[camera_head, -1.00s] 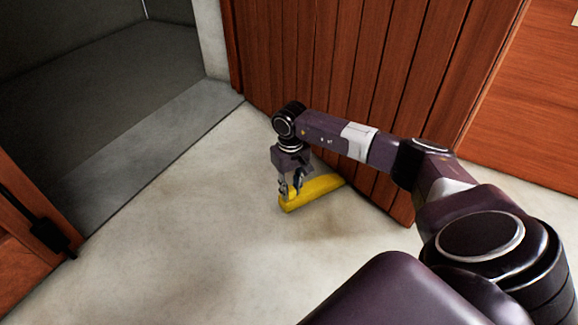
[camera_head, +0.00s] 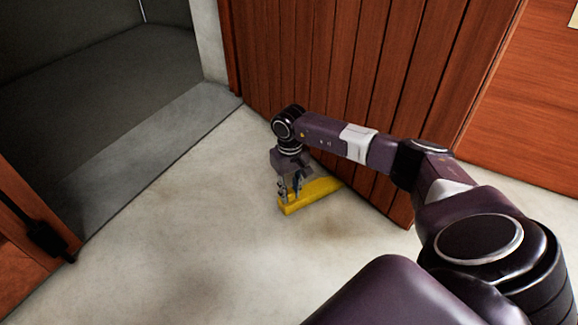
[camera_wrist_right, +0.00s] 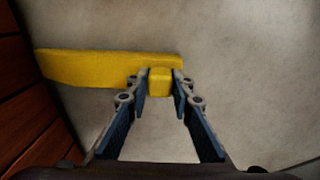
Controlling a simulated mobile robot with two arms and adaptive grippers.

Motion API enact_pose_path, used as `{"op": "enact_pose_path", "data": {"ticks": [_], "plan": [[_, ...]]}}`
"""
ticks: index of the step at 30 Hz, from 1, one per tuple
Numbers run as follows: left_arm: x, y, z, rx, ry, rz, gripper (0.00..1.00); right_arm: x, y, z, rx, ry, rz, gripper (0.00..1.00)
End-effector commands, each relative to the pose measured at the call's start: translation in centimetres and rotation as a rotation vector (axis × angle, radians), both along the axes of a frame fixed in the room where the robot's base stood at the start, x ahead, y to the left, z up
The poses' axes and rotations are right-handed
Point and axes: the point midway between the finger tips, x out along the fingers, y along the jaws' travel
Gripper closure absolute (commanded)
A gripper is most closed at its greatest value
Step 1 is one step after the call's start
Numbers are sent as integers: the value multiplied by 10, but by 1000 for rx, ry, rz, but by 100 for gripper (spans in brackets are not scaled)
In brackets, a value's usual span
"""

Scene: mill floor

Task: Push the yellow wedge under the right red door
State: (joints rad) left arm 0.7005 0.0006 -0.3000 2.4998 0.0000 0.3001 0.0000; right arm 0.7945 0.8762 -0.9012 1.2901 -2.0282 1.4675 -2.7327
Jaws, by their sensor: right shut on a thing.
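The yellow wedge (camera_head: 315,195) lies on the floor, with its far end at the lower edge of the right red door (camera_head: 345,75). Whether its tip is beneath the door cannot be told. My right gripper (camera_head: 291,193) points down and is shut on the wedge's near end. In the right wrist view the wedge (camera_wrist_right: 90,68) stretches left toward the door's red boards (camera_wrist_right: 25,100), and the fingers (camera_wrist_right: 159,82) pinch a yellow block at its near end. My left gripper is not in view.
A grey threshold (camera_head: 140,150) and a dark doorway (camera_head: 90,60) lie to the left. Another red door leaf (camera_head: 25,225) with a dark fitting stands at the left edge. The pale floor (camera_head: 190,250) in front is clear.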

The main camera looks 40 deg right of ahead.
Motion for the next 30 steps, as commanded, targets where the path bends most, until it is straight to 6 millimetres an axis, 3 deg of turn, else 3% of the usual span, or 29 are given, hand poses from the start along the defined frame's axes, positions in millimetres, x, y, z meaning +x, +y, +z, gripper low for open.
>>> {"op": "enact_pose_path", "data": {"ticks": [30], "plan": [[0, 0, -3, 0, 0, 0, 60, 0, -13, 0, -2, 0, -1, 100]]}}
